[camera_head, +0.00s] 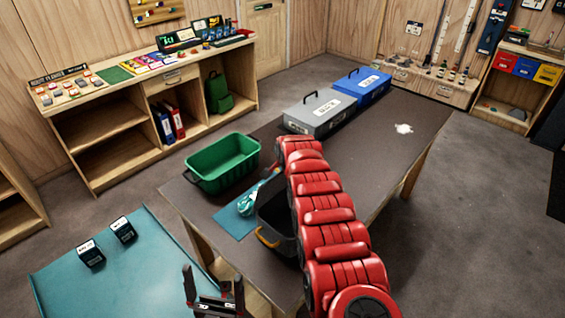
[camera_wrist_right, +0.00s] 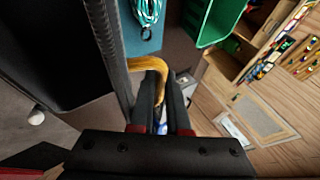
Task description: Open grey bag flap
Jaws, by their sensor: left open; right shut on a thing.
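A grey case (camera_head: 318,112) with a white label and a dark top handle stands shut at the far side of the dark table. No soft bag with a flap is clear to me on this table. A dark grey open container (camera_head: 283,237) with an orange handle (camera_head: 268,238) stands nearer. My right arm covers part of it. My right gripper (camera_wrist_right: 160,98) is shut on an orange handle (camera_wrist_right: 150,66) beside the container's dark rim (camera_wrist_right: 116,62). This gripper is hidden in the head view. My left gripper (camera_head: 213,292) is open and empty at the bottom, near the teal table.
A green bin (camera_head: 222,163) and a blue mat (camera_head: 233,222) with teal rope (camera_head: 250,198) lie left of the container. A blue case (camera_head: 360,84) stands beside the grey one. The dark table (camera_head: 385,140) is mostly clear at right. The teal table (camera_head: 120,270) holds two dark blocks.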

